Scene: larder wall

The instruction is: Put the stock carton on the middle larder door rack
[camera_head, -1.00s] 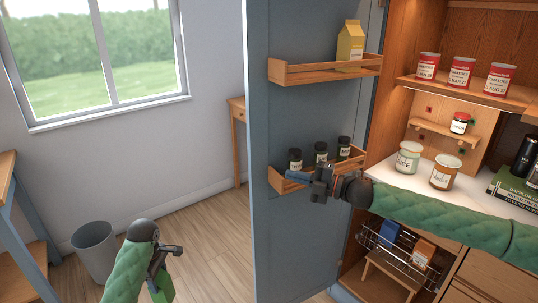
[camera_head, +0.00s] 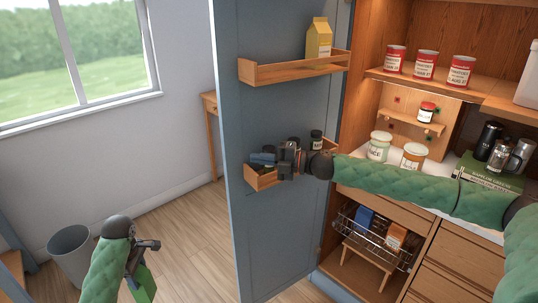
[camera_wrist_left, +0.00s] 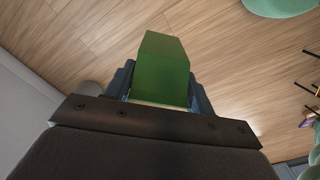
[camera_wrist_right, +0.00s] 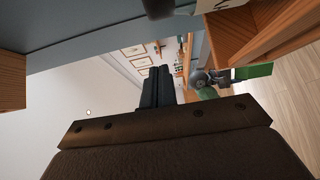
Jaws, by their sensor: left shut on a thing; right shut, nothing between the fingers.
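The stock carton is a green box (camera_head: 144,284); it also fills the middle of the left wrist view (camera_wrist_left: 162,68). My left gripper (camera_head: 140,256) is shut on it and holds it above the floor, left of the open larder door (camera_head: 232,120). In the right wrist view the carton (camera_wrist_right: 253,71) shows in the distance. A wooden door rack (camera_head: 262,179) sits below the rack with the yellow carton. My right gripper (camera_head: 264,160) is shut and empty, over or against this lower rack; contact is unclear. It hides most of the rack's jars; one dark jar (camera_head: 316,140) shows.
The upper door rack (camera_head: 290,70) holds a yellow carton (camera_head: 319,38). Larder shelves at right carry red cans (camera_head: 427,63) and jars (camera_head: 380,146). A wire basket (camera_head: 372,238) sits low. A grey bin (camera_head: 73,250) stands at left. Floor between bin and door is clear.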

